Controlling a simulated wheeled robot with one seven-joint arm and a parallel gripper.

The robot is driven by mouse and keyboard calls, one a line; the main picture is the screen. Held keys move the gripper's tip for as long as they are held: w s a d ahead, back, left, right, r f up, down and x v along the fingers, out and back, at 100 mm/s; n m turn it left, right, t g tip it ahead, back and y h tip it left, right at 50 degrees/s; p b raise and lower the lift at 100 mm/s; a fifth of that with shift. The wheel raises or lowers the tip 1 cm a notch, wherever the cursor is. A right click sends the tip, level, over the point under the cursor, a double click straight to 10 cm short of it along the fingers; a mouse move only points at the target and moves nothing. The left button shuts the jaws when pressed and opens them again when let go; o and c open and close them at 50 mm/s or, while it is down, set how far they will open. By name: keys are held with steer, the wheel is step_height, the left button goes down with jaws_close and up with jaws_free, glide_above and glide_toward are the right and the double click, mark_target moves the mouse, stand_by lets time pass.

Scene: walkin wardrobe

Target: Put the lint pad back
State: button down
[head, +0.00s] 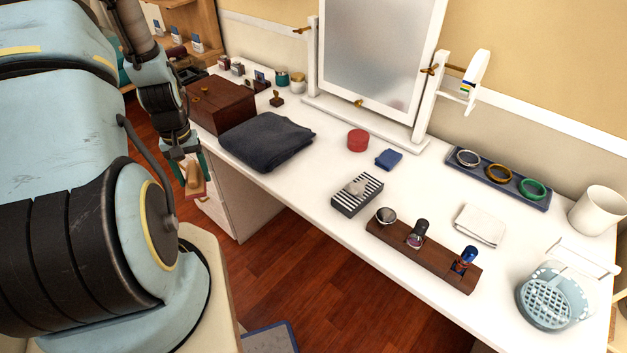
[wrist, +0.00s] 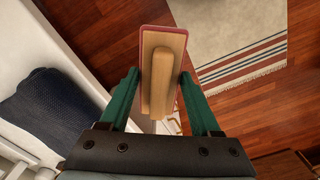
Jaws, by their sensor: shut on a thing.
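The lint pad (wrist: 163,45) has a pale wooden back with a raised wooden grip and a reddish rim. My gripper (wrist: 159,88) is shut on its wooden grip with two green fingers. In the head view my gripper (head: 189,163) hangs in front of the left part of the white desk and holds the lint pad (head: 194,184) out over the floor side, clear of the desktop. The pad's underside is hidden.
The white desk (head: 320,195) carries a dark folded cloth (head: 267,141), a wooden box (head: 221,104), a striped box (head: 357,194), a wooden holder (head: 425,256) and a mirror (head: 378,50). White drawers (head: 217,211) stand below. A striped rug (wrist: 240,50) lies on the wooden floor.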

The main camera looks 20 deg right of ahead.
steer(key=d+r+m+b, duration=0.1)
steer(key=d+m+b, duration=0.4)
steer(key=d, duration=1)
steer(key=m+b, duration=0.5)
steer(key=m, duration=0.2)
glide_toward(320, 184)
step_height(320, 184, down, 7)
steer(key=shift+r+p, duration=0.15)
steer(key=shift+p, duration=1)
steer(key=shift+c, duration=0.5)
jaws_free()
step_height(320, 184, up, 12)
steer(key=b, duration=0.2)
